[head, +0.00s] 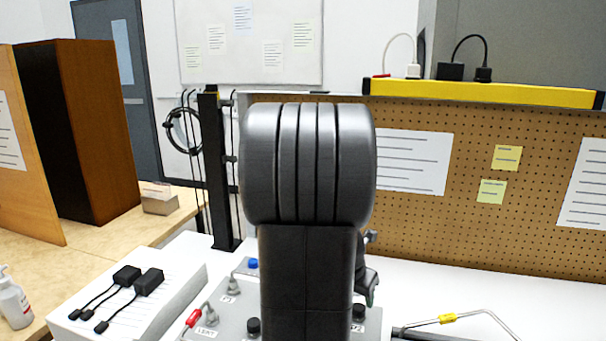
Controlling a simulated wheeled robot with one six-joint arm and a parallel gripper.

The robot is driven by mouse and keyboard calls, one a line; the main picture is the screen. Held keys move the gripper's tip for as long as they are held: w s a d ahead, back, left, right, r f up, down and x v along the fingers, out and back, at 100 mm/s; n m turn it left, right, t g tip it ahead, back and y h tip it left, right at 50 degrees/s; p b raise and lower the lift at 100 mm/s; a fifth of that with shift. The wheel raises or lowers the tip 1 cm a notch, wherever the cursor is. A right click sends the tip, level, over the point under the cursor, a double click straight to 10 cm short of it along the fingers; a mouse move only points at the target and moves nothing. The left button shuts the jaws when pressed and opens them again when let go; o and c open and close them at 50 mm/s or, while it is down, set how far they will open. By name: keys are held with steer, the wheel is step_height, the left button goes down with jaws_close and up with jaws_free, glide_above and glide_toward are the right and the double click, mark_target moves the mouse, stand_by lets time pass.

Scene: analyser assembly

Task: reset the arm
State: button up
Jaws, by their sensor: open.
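My own arm, with a ribbed grey joint over a black link, stands upright in the middle of the head view and blocks much of it. A small dark part that looks like my gripper (369,284) shows just right of the black link. The rest of it is hidden behind the arm. It is open, and I see nothing held in it. Behind and below is a grey panel (230,322) with labelled sockets, black knobs, a blue button (253,263) and a red plug (193,318). The arm covers the panel's middle.
A white box (180,285) with black cabled plugs lies left of the panel. A bottle (14,305) stands at the far left. A bent rod with a yellow tag (447,318) lies at right. A pegboard (480,225) closes the back; white bench (520,290) beneath it looks clear.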

mark_target(361, 304)
steer(key=b+x, duration=0.1)
steer(key=x, duration=0.4)
steer(key=shift+f, duration=0.3)
steer(key=shift+w+d+f, duration=0.15)
steer(key=shift+w, duration=0.05)
step_height(361, 304, up, 2)
steer(key=shift+w+p, duration=0.1)
steer(key=shift+p, duration=0.6)
steer(key=shift+f+b, duration=0.15)
steer(key=shift+b, duration=0.55)
step_height(361, 304, up, 4)
steer(key=shift+f+p, duration=0.2)
steer(key=shift+p, duration=1)
step_height(361, 304, up, 2)
steer(key=p, duration=0.2)
steer(key=shift+p, duration=0.3)
steer(key=shift+s, duration=0.2)
